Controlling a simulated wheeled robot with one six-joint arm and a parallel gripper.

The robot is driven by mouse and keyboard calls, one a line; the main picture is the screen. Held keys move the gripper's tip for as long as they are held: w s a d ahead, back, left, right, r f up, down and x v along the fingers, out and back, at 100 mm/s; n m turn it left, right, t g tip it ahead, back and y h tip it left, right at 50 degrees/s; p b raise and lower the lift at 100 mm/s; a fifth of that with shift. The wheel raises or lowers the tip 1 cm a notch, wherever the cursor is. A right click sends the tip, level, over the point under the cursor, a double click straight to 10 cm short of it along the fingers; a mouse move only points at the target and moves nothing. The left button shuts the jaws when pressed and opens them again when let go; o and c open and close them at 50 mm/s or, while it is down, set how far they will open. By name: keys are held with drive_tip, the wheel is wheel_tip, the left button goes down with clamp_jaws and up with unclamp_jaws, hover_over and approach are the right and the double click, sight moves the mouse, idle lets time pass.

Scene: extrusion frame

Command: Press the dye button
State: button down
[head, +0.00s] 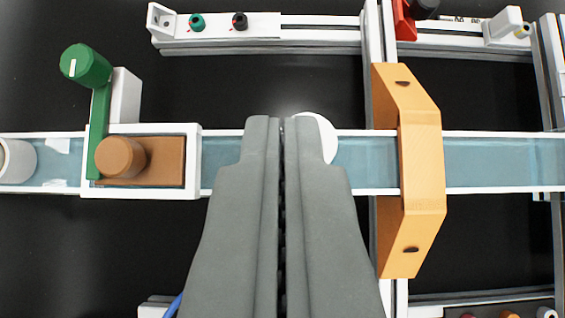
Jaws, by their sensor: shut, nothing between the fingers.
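My gripper (283,125) is shut and empty, with its two grey fingers side by side and pointing up the picture. Its tips lie over the blue strip (370,160) and overlap a white round piece (325,136), most of which they hide. I cannot tell whether they touch it. No label shows which part is the dye button. A brown round knob (120,157) stands on a brown plate in a white frame, left of my gripper. Several small round tops, including an orange one (511,315), are cut off at the bottom right edge.
An orange bridge (422,165) spans the strip to the right. A green crank (86,65) rises at upper left. A white rail with a green knob (197,22) and a black knob (239,21) runs along the top. A white cup (17,160) sits at far left.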

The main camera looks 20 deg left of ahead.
drive_tip(key=shift+f, duration=1.25)
